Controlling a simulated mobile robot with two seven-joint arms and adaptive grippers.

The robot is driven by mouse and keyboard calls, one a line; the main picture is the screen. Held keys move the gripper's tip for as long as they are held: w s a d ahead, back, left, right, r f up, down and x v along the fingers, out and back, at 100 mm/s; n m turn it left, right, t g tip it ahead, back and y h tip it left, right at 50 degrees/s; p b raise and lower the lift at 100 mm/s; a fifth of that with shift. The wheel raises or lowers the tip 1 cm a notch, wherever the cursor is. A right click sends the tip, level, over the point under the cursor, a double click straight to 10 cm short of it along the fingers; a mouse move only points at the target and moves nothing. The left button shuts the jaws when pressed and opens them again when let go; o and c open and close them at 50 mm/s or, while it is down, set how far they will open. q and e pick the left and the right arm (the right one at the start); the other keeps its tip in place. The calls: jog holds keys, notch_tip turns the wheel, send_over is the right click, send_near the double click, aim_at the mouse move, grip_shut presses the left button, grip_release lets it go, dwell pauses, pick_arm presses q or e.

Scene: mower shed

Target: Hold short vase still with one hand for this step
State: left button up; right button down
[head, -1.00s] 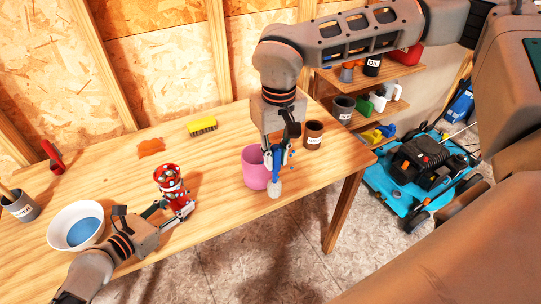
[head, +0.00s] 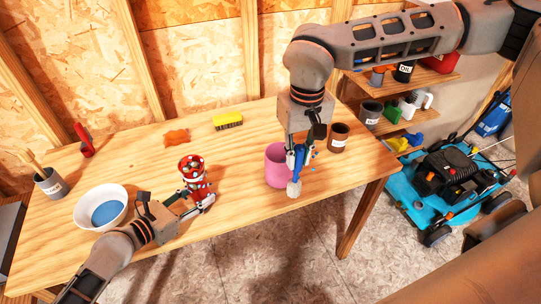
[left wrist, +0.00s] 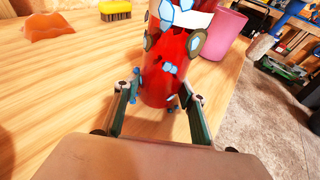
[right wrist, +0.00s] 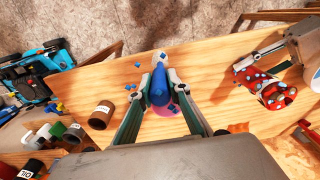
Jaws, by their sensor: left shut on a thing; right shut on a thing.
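The short vase (head: 191,172) is red with pale and blue mosaic pieces and stands upright on the table. My left gripper (head: 198,201) is shut around its lower part; in the left wrist view the fingers sit on either side of the red vase (left wrist: 163,80). My right gripper (head: 297,153) points down and is shut on a blue tool (right wrist: 158,88) with a pale rounded end (head: 294,189). The tool is in front of a pink cup (head: 275,168), partly covering it; I cannot tell whether they touch. Small blue bits show near the right fingers.
A white bowl with blue contents (head: 101,205) stands left of the vase. A brown can (head: 338,138) is behind the right gripper. A yellow brush (head: 228,121) and an orange cloth (head: 176,137) lie at the back. The table's front edge is close to the cup.

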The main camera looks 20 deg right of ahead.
jog(key=w+a+r+m, duration=0.3)
jog(key=w+a+r, duration=0.3)
jog(key=w+a, duration=0.45)
jog(key=a+r+m, duration=0.3)
jog(key=a+r, duration=0.8)
jog(key=a, duration=0.3)
notch_tip(320, 180, down, 14)
jog(key=shift+w+d, duration=0.15)
jog(key=shift+w, duration=0.1)
jog(key=shift+r, duration=0.1)
dwell(0.3)
jog(key=shift+r, duration=2.25)
jog(key=shift+f, duration=0.15)
jog(key=shift+f, duration=2.15)
